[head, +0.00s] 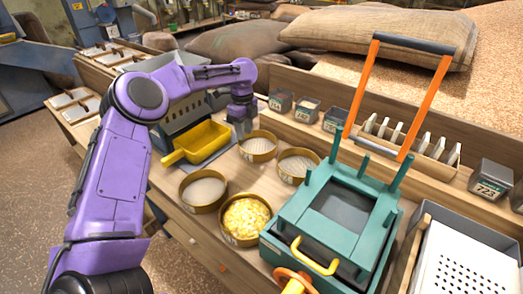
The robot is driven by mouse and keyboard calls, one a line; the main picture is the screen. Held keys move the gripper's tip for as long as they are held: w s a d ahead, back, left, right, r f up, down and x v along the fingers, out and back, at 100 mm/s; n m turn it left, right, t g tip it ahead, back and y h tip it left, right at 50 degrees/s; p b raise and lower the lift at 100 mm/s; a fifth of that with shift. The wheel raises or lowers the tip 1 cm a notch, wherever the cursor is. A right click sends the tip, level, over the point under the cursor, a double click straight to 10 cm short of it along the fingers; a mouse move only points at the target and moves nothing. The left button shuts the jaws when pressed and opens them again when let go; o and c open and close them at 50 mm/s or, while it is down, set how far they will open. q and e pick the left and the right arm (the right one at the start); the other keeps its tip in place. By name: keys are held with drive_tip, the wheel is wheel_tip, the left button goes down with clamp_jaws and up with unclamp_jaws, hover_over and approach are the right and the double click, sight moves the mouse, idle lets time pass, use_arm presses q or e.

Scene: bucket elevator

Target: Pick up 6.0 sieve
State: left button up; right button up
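Several round brass-rimmed sieves stand on the wooden bench. One is at the back (258,158), one to its right (297,180), one at the front left (203,208). A fourth sieve (230,238) holds yellow grain or chips. Their size labels are too small to read, so I cannot tell which is 6.0. My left gripper (243,128) points down at the back sieve's far left rim. Its fingers are small and partly merged with the rim, so I cannot see whether they are open, or touching it. My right gripper is out of view.
A yellow scoop (202,142) lies left of the back sieve. A green shaker frame (300,215) with upright posts stands right of the sieves. Labelled grey boxes (307,110) and a wooden rack (425,160) line the back. A perforated white tray (465,265) is at the right.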

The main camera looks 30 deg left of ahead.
sight(246, 152)
use_arm(q)
drive_tip(key=f+p, duration=0.1)
drive_tip(key=f, duration=0.8)
drive_tip(key=shift+d+f+p, duration=0.2)
drive_tip(key=shift+p, duration=0.1)
drive_tip(key=shift+f, duration=0.3)
drive_tip(key=shift+r, duration=0.1)
clamp_jaws()
